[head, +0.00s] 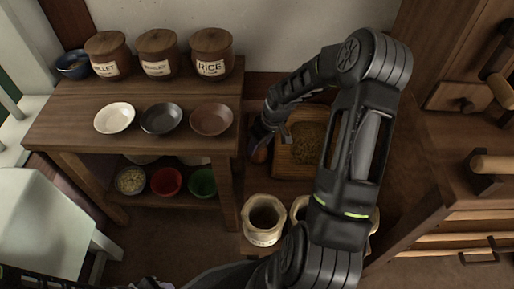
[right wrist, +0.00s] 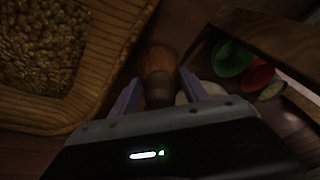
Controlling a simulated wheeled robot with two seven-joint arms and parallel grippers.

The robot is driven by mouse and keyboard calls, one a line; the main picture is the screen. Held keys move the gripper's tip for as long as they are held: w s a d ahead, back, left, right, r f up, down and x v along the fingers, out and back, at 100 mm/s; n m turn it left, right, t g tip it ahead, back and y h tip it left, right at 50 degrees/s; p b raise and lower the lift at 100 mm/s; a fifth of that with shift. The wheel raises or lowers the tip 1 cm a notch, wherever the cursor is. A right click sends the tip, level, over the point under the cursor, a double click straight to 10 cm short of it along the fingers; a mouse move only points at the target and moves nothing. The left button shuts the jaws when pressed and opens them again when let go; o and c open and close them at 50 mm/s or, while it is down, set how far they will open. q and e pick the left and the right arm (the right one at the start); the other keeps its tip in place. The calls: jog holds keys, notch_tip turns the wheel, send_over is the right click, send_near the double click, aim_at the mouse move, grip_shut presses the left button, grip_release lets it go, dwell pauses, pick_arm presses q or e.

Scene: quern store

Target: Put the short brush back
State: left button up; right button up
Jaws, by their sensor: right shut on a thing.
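My right gripper (head: 264,143) reaches down between the wooden shelf table and a wooden tray. In the right wrist view, its two fingers (right wrist: 160,96) are closed on a brown wooden piece with a rounded end, which looks like the short brush (right wrist: 158,68). In the head view only a small reddish-brown bit of the brush (head: 260,156) shows below the fingers. The rest of it, including any bristles, is hidden. My left gripper is not in view.
The grain-filled wooden tray (head: 283,157) is close beside the gripper. The shelf table (head: 70,112) holds lidded jars and three dishes, with coloured bowls below. An open sack (head: 264,236) stands in front. A wooden cabinet (head: 455,150) fills the right.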

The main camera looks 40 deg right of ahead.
jog(key=shift+w+a+g+h+b, duration=0.35)
jog(key=shift+w+g+h+b, duration=0.05)
jog(key=shift+b, duration=0.05)
jog(key=shift+f+b, duration=0.3)
jog(key=shift+f, duration=0.05)
jog(key=shift+d+f, duration=0.1)
jog(key=shift+f, duration=0.25)
jog(key=shift+f, duration=0.2)
jog(key=o, duration=1.4)
jog(key=shift+r, duration=0.1)
jog(key=shift+o, duration=0.2)
jog(key=shift+r, duration=0.1)
